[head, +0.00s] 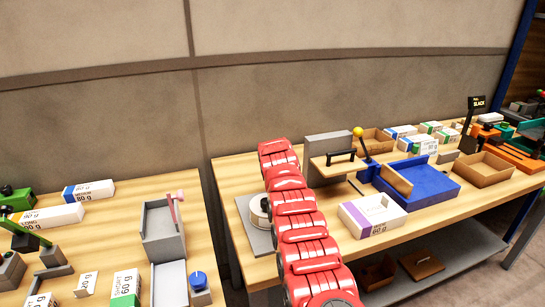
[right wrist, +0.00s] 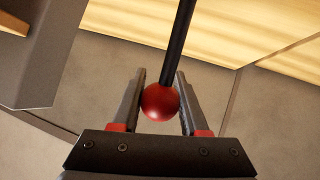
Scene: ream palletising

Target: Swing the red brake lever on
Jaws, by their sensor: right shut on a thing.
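The red ball knob (right wrist: 160,102) of the brake lever sits between the two fingers of my right gripper (right wrist: 160,105) in the right wrist view. Its black rod (right wrist: 179,45) runs up from the ball to the top edge, leaning slightly right. The fingers are closed in on both sides of the ball. The lever's base is out of that view. I cannot make out the red knob or the right gripper in the head view, where my red arm covers the middle. My left gripper is in neither view.
The right wooden table (head: 235,175) bears a blue tray (head: 430,180), a yellow-knobbed lever (head: 358,132), a white-purple ream (head: 372,214) and cardboard boxes (head: 483,170). The left table (head: 105,215) bears a grey holder (head: 163,232) and several reams. A gap separates the tables.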

